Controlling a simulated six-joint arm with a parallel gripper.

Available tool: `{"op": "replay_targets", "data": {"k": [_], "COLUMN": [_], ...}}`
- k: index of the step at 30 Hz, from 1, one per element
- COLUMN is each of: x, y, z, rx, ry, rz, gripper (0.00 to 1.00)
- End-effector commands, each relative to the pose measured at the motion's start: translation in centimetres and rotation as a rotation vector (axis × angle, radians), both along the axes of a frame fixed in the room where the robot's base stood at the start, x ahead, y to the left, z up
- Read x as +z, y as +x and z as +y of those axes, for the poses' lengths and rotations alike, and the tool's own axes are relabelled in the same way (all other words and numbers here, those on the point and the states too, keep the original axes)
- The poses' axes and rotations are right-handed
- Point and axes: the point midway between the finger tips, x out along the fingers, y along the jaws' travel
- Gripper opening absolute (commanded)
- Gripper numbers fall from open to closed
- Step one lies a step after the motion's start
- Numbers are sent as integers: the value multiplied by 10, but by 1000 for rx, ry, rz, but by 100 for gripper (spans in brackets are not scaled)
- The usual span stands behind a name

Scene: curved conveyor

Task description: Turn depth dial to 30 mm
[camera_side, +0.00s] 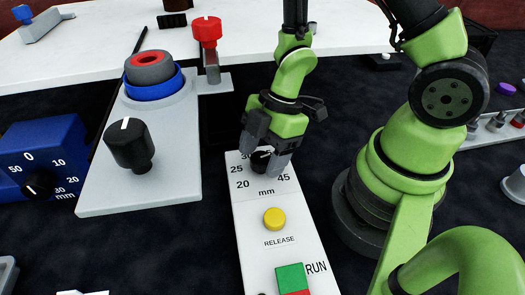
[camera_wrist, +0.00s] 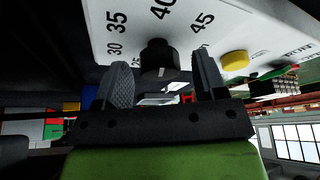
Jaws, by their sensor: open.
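The depth dial (camera_side: 260,162) is a small black knob on a white panel (camera_side: 251,208), with numbers from 20 to 45 and "mm" printed around it. My gripper (camera_side: 264,149) is over the dial, its two grey fingers pointing down on either side of it and partly hiding the scale. In the wrist view the dial (camera_wrist: 157,61) appears between and just beyond the open fingers of my gripper (camera_wrist: 164,80), with 30, 35, 40 and 45 printed around it. I cannot tell clearly which number its mark points at, or whether a finger touches it.
On the same panel are a yellow RELEASE button (camera_side: 274,218) and a green and red RUN switch (camera_side: 290,278). To the left stand a grey plate with a large black knob (camera_side: 129,144), a red-topped clamp (camera_side: 207,34) and a blue box (camera_side: 42,160) with its own dial.

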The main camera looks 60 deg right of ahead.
Motion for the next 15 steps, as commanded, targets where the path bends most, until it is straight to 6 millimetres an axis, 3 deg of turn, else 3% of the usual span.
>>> {"op": "replay_targets", "data": {"k": [7,13,15], "x": [0,0,0], "y": [0,0,0], "z": [0,0,0], "rx": [0,0,0], "ry": [0,1,1], "rz": [-1,-1,-1], "gripper": [62,16,15]}}
